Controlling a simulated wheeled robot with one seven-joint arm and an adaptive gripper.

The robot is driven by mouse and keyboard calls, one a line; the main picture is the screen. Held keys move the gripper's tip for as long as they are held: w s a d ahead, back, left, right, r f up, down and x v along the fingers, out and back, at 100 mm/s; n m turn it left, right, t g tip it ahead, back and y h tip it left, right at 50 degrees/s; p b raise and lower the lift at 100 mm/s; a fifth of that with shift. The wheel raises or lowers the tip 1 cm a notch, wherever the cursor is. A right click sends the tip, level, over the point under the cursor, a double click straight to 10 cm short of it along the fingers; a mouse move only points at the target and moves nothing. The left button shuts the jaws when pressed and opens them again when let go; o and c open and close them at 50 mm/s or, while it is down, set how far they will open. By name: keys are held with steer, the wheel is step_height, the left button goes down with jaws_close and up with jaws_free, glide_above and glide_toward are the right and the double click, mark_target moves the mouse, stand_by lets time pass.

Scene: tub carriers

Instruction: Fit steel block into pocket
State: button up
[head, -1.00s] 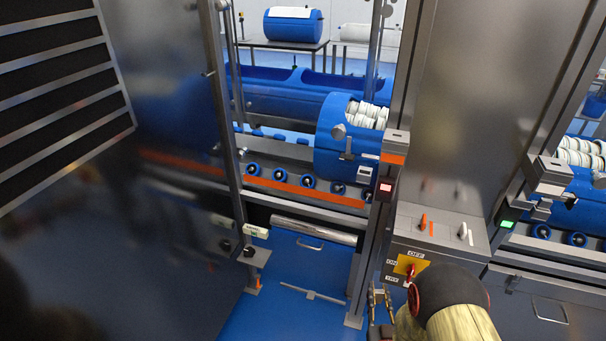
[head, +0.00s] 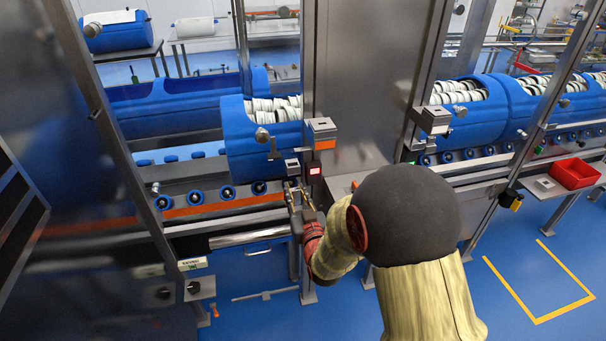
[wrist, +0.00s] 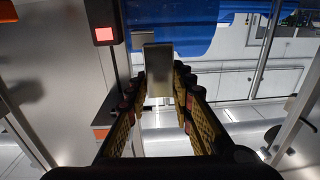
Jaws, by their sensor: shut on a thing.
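My gripper (head: 292,188) is raised in front of the blue tub, just left of the post with the red lamp. In the wrist view its two fingers (wrist: 158,92) are shut on a small grey steel block (wrist: 158,72), which sticks out past the fingertips. The block also shows in the head view (head: 292,166). A grey housing with a dark square opening on top (head: 322,126) and an orange band sits on the post, above and right of the block. A similar housing (head: 435,120) is on the right post. I cannot tell for certain which opening is the pocket.
A blue tub (head: 240,145) of white pieces lies behind the gripper, above an orange rail (head: 225,206). A red lamp (head: 314,170) glows on the post. A red bin (head: 574,174) and a grey plate with a dark square (head: 545,184) are on a right-hand shelf.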

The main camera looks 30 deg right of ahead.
steer(key=shift+h, duration=0.3)
steer(key=r, duration=0.1)
steer(key=d+r, duration=0.1)
steer(key=r, duration=0.1)
steer(key=s+d+r, duration=0.1)
steer(key=shift+d+r, duration=0.2)
steer(key=shift+r, duration=0.15)
steer(key=shift+b, duration=0.3)
steer(key=b, duration=0.6)
glide_toward(291, 152)
steer(key=shift+w+d+r, duration=0.3)
steer(key=shift+w+r, duration=0.3)
steer(key=shift+w, duration=0.5)
steer(key=shift+w+d+r, duration=0.3)
steer(key=shift+w+r, duration=0.25)
steer(key=shift+w, duration=0.5)
steer(key=shift+w+d+r, duration=0.3)
steer(key=shift+w+r, duration=0.3)
steer(key=shift+w, duration=0.5)
steer(key=shift+b, duration=1.55)
steer(key=shift+f+b, duration=1.25)
steer(key=shift+f, duration=0.5)
